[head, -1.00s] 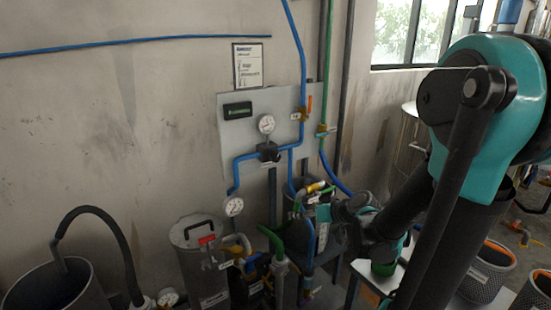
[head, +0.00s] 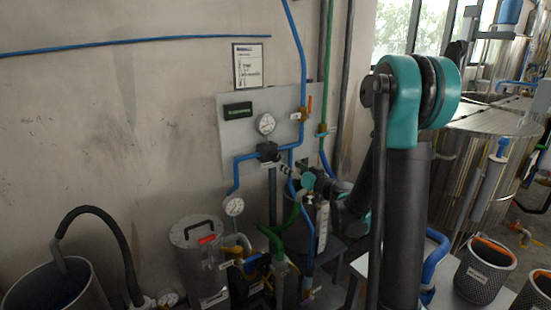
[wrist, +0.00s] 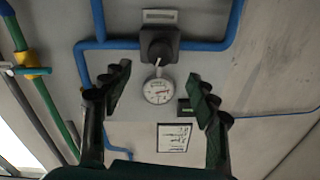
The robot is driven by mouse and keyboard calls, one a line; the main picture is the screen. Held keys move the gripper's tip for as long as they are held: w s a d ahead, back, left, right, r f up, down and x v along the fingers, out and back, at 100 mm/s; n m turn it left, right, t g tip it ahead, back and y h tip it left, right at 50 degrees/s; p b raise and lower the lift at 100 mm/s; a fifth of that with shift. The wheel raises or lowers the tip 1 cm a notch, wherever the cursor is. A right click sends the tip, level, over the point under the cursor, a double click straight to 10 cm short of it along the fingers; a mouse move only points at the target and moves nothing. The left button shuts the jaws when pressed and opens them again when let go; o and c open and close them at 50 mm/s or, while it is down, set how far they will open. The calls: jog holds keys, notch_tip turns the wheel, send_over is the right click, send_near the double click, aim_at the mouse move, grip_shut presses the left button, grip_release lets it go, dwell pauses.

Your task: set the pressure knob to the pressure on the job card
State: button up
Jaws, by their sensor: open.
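The black pressure knob (head: 267,151) sits on the grey wall panel, in the blue pipe line. It also shows in the wrist view (wrist: 158,44) with a pale pointer mark. A round white gauge (head: 266,124) is mounted just above it in the head view; its reading is too small to tell. The job card (head: 248,66) hangs in a dark frame above the panel; its text is not legible. My gripper (wrist: 160,74) is open and empty, its fingers spread to either side of the knob and gauge in the wrist view, apart from the knob.
A small dark green plate (head: 237,110) is on the panel. Blue pipes (head: 302,60) and a green pipe (head: 326,60) run up the wall.

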aim_at(277, 158)
jog(key=x, duration=1)
jog(key=shift+w+a, duration=0.25)
jog(key=shift+w, duration=0.1)
jog(key=c, duration=1.2)
